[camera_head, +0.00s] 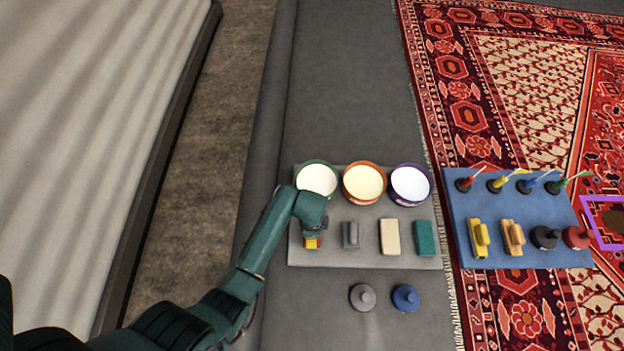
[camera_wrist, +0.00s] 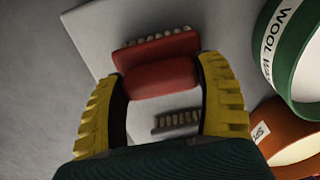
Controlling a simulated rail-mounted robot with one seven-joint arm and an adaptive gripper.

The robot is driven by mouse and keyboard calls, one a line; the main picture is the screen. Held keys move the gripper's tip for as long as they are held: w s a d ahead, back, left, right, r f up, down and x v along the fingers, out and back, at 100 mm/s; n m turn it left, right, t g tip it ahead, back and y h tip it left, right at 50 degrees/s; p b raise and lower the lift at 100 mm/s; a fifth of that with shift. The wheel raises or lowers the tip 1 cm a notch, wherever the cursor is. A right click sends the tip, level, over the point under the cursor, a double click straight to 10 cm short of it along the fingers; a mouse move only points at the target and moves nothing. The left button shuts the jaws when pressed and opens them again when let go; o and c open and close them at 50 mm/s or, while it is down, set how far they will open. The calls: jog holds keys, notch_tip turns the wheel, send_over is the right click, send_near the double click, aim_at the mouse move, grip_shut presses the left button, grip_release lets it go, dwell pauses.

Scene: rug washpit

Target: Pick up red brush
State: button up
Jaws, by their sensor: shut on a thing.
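The red brush (camera_wrist: 158,78) is between the yellow fingers of my gripper (camera_wrist: 161,76) in the wrist view. It has a red body with a row of pale bristles along its far edge. The fingers are shut on it from both sides. In the head view my gripper (camera_head: 312,243) is at the left end of the grey tray (camera_head: 365,259), and the brush is mostly hidden by it. I cannot tell whether the brush touches the tray or is a little above it.
A grey brush (camera_head: 350,235), a beige block (camera_head: 390,237) and a teal block (camera_head: 424,238) lie right of my gripper. Green (camera_head: 317,181), orange (camera_head: 364,183) and purple (camera_head: 410,185) tubs stand behind. A blue mat (camera_head: 520,257) holds several tools farther right.

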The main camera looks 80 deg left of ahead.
notch_tip(320, 180, up, 10)
jog(key=p, duration=0.6)
jog(key=shift+p, duration=0.4)
